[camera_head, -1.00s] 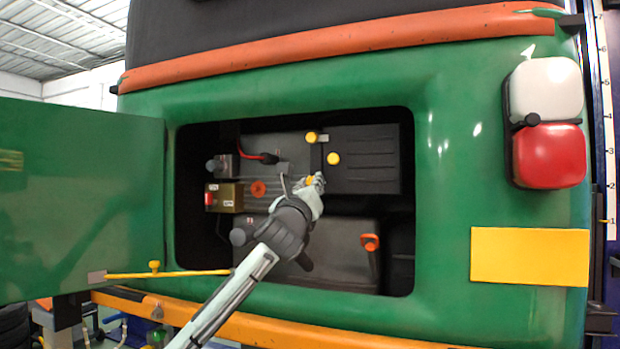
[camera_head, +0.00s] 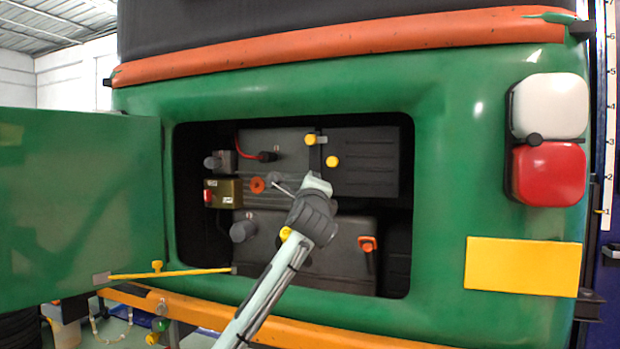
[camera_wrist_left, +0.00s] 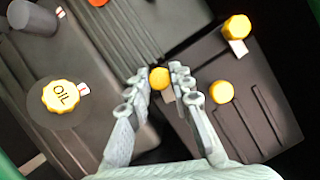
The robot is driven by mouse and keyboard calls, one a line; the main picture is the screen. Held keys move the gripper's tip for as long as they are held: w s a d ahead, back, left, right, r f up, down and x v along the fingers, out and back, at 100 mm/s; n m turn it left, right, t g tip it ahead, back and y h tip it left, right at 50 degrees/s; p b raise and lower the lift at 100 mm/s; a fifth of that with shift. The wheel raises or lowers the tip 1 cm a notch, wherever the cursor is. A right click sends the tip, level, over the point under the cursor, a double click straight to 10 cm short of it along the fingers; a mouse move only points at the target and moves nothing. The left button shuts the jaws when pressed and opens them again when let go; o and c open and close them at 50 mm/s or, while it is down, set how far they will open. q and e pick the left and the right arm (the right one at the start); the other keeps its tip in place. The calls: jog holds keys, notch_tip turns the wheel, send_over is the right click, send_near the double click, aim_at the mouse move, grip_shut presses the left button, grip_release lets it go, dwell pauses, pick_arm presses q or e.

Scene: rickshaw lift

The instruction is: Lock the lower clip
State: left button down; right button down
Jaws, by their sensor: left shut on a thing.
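In the left wrist view the lower clip's yellow knob (camera_wrist_left: 159,78) sits between the two fingertips of my left gripper (camera_wrist_left: 160,72), which is shut on it. A small grey tab shows just below the knob. In the head view my left gripper (camera_head: 315,183) reaches into the engine bay from below and hides the lower clip. The upper clip (camera_head: 311,139), a yellow knob with a grey tab, is at the top of the dark ribbed box; it also shows in the left wrist view (camera_wrist_left: 237,27). Another yellow knob (camera_head: 332,161) sits on the box beside the clips.
The bay opening is edged by the green body (camera_head: 450,180), with an open green door (camera_head: 80,200) at left and a yellow rod (camera_head: 190,272) along its lower edge. Inside are a yellow oil cap (camera_wrist_left: 61,96), an orange-handled part (camera_head: 367,243) and a brass-coloured box (camera_head: 226,193).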

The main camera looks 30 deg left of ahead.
pick_arm(q)
jog(key=shift+n+g, duration=0.6)
jog(key=shift+n, duration=0.6)
pick_arm(e)
jog(key=shift+s+d+f, duration=0.15)
jog(key=shift+s+f, duration=0.2)
jog(key=shift+f, duration=0.2)
jog(key=shift+s+d+f, duration=0.1)
jog(key=shift+s+f, duration=0.25)
jog(key=shift+f, duration=0.15)
pick_arm(q)
jog(key=c, duration=1.3)
grip_release()
jog(key=v, duration=1.2)
